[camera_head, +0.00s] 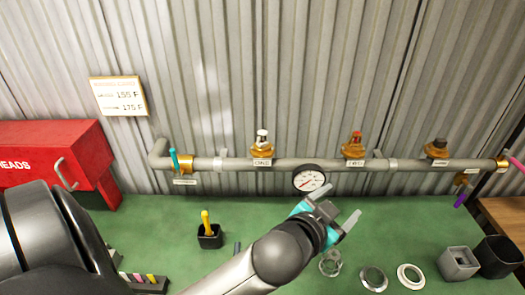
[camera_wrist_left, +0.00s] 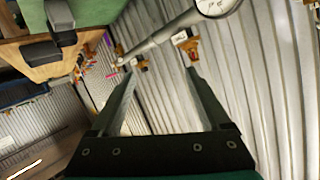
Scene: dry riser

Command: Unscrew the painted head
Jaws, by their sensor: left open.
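Three brass sprinkler heads sit along a grey pipe (camera_head: 215,164) on the wall. The left head (camera_head: 262,145) has a white top, the middle head (camera_head: 353,146) a red-orange top, the right head (camera_head: 436,149) a dark top. The white one looks most like paint, but I cannot be sure. My left gripper (camera_head: 339,204) is open and empty, in front of and below the pipe, right of the gauge and apart from the heads. In the left wrist view its spread fingers (camera_wrist_left: 160,78) point toward the pipe, with two brass fittings beyond. My right gripper is not in view.
A pressure gauge (camera_head: 308,179) hangs under the pipe close to my gripper. The green bench (camera_head: 180,215) holds a black cup (camera_head: 209,237), rings (camera_head: 411,276), a grey box (camera_head: 458,262) and a black bin (camera_head: 498,257). A red cabinet (camera_head: 50,150) stands left.

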